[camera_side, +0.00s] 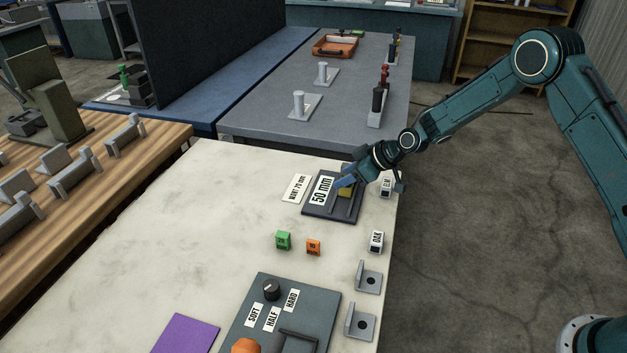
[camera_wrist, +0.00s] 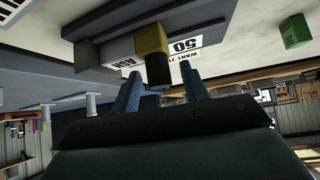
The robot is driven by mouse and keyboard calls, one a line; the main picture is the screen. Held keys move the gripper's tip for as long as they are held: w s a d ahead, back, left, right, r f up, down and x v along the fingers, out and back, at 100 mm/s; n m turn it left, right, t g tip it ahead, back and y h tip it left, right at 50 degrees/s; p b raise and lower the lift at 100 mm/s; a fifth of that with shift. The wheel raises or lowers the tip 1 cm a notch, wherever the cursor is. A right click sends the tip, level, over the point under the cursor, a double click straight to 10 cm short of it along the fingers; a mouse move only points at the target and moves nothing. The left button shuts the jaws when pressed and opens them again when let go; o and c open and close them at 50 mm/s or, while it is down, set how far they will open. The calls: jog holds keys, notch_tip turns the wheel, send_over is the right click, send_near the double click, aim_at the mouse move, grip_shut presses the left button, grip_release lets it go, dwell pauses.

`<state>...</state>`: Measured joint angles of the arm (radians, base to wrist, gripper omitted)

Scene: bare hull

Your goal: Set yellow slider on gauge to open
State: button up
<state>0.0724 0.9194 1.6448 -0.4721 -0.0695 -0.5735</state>
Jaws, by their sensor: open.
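The gauge (camera_side: 318,209) is a dark plate on the pale table, with a white plaque reading "50 mm". A white card (camera_side: 297,188) beside it seems to read "WANT 70 mm". I can read no "open" mark. The yellow slider (camera_side: 345,193) sits on the gauge, to the right of the plaque, partly covered by my gripper (camera_side: 344,181). In the wrist view the yellow slider (camera_wrist: 151,39) has a dark end lying roughly between the blue fingertips of my gripper (camera_wrist: 162,70). The fingers are apart; I cannot tell whether either touches it.
A green block (camera_side: 283,240) and an orange block (camera_side: 313,247) stand nearer the camera. Small white labelled blocks (camera_side: 376,241) and grey brackets (camera_side: 368,280) line the right edge. A grey panel (camera_side: 323,313) with a knob lies in front. The table's left part is clear.

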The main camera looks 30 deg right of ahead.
grip_shut()
jog(key=shift+s+a, duration=1.5)
jog(key=shift+a, duration=0.05)
grip_release()
jog(key=shift+d+r, duration=0.1)
jog(key=v, duration=1.3)
jog(key=shift+s, duration=0.25)
jog(key=shift+d+r, duration=0.1)
jog(key=shift+d, duration=0.05)
